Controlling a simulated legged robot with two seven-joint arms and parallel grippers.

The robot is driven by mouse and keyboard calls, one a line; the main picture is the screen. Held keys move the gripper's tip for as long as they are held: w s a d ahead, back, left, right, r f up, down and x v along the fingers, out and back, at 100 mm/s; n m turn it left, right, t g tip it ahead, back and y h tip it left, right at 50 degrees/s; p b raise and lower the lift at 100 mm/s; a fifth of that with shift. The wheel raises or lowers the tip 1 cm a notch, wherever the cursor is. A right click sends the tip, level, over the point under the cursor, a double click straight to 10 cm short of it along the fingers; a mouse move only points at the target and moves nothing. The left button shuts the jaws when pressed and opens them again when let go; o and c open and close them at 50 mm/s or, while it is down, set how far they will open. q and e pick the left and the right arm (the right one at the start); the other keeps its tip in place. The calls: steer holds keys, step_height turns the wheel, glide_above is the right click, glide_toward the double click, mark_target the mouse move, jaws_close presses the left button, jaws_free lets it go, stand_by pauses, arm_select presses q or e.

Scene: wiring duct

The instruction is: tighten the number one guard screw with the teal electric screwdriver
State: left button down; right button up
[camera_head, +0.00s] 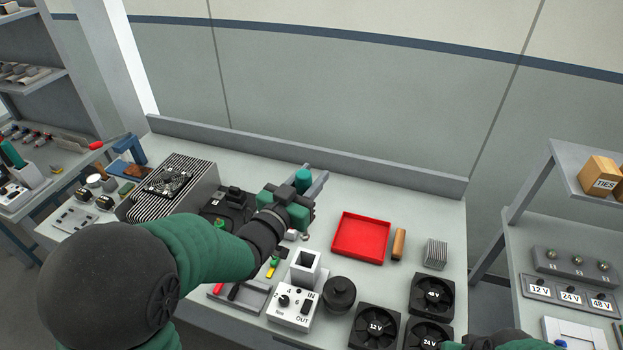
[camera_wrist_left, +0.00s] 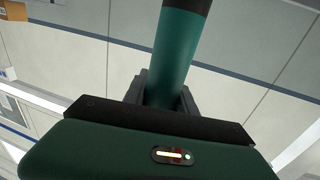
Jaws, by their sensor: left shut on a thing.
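My left gripper (camera_head: 306,188) is shut on the teal electric screwdriver (camera_head: 303,178) and holds it above the back middle of the bench. In the left wrist view the screwdriver (camera_wrist_left: 174,60) is a teal cylinder with a dark end, standing between the jaws of the left gripper (camera_wrist_left: 160,98). Its tip is hidden in both views. A finned grey housing (camera_head: 200,185) with a fan and guard (camera_head: 170,181) on top stands left of the gripper, apart from it. The number one guard screw is too small to tell. A dark and green part of my right arm shows at the bottom right edge; its jaws cannot be made out.
A white box with a dial and square socket (camera_head: 293,312) stands at the front, beside a dark round pot (camera_head: 339,295). A red tray (camera_head: 361,238), brown handle (camera_head: 399,244), small heatsink (camera_head: 435,254) and loose fans (camera_head: 375,326) lie right. The back right of the bench is clear.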

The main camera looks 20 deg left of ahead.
arm_select(q)
step_height(320, 180, up, 10)
steer(key=p, duration=0.6)
steer(key=shift+f, duration=0.1)
